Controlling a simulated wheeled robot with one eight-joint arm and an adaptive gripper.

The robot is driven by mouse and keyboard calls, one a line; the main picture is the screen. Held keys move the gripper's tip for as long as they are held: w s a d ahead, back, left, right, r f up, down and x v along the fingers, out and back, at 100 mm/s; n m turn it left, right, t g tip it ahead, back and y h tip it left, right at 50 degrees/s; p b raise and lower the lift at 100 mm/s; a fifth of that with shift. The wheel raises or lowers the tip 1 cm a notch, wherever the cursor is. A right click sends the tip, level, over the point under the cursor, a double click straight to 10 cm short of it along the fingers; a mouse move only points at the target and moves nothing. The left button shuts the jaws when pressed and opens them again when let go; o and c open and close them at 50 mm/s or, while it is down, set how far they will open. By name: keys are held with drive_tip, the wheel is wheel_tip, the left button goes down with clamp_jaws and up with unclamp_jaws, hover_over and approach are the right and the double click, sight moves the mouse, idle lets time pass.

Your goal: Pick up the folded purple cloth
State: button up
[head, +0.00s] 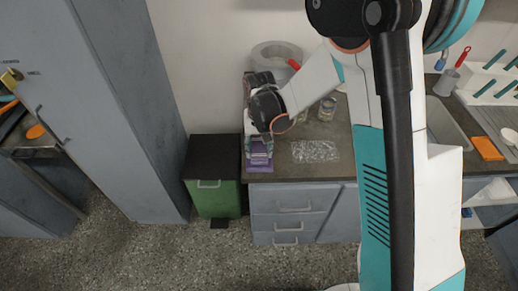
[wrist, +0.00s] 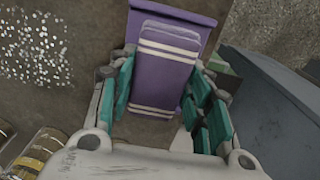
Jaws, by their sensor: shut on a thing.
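The folded purple cloth (wrist: 165,62) has pale stripes and lies between my gripper's teal-padded fingers in the wrist view. In the head view the cloth (head: 259,158) is at the front left corner of the counter, below my gripper (head: 259,137). My gripper (wrist: 160,100) is shut on the cloth, with a finger on each side. More flat purple cloth (wrist: 185,12) shows beyond the folded part. I cannot tell whether the cloth is clear of the counter.
A clear bubbly sheet (head: 315,151) lies right of the cloth on the counter (head: 345,165). Jars (head: 327,108) stand behind it. A green bin (head: 215,198) with a dark top stands left of the counter. A tall grey cabinet (head: 125,110) is farther left. An orange item (head: 487,148) lies at right.

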sight(259, 147)
wheel_tip(259, 147, up, 19)
drive_tip(key=p, duration=0.5)
drive_tip(key=shift+p, duration=0.4)
